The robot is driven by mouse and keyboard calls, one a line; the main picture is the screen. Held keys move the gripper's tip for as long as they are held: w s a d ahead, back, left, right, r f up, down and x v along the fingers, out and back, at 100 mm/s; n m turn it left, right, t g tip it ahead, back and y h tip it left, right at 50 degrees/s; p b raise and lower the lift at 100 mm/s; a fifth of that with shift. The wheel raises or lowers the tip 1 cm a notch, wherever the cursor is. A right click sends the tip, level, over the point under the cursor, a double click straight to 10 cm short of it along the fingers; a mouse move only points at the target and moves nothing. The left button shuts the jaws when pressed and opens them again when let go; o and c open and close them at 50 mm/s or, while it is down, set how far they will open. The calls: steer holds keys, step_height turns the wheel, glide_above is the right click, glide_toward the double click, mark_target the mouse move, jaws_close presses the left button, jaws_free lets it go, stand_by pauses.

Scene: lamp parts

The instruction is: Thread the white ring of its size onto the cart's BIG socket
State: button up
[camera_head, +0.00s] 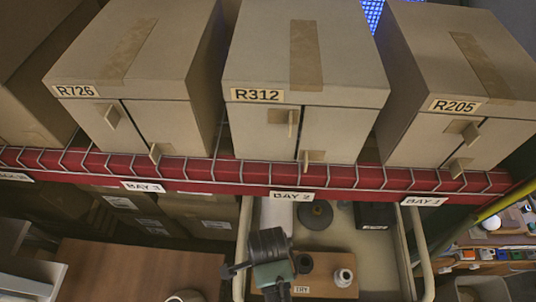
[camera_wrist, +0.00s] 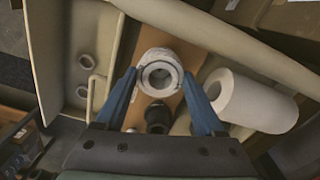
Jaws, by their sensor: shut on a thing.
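In the wrist view my gripper (camera_wrist: 160,78) has its two blue fingers closed on a white ring (camera_wrist: 160,58), one finger at each side. The ring's hole faces the camera, and a pale round shape shows in it; I cannot tell whether the ring is around anything. A black socket (camera_wrist: 157,115) shows just below the ring in this view. In the head view the cart (camera_head: 385,245) carries a brown board with a dark socket (camera_head: 303,263) and a pale socket (camera_head: 343,277). My arm hides the fingers and held ring there. Which socket is BIG is unclear.
A white roll (camera_wrist: 250,100) lies to the right in the wrist view. In the head view a red shelf edge (camera_head: 225,170) with cardboard boxes spans above the cart; cart rails (camera_head: 418,245) flank the board.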

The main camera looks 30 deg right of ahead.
steer(key=shift+f, duration=0.4)
stand_by(0.8)
steer(key=o, duration=0.7)
jaws_close()
steer(key=shift+s+f, duration=0.2)
steer(key=shift+f, duration=0.05)
steer(key=shift+a, duration=0.1)
steer(key=m+p, duration=0.2)
steer(key=m, duration=0.2)
steer(key=shift+r, duration=0.1)
steer(key=shift+m, duration=1.4)
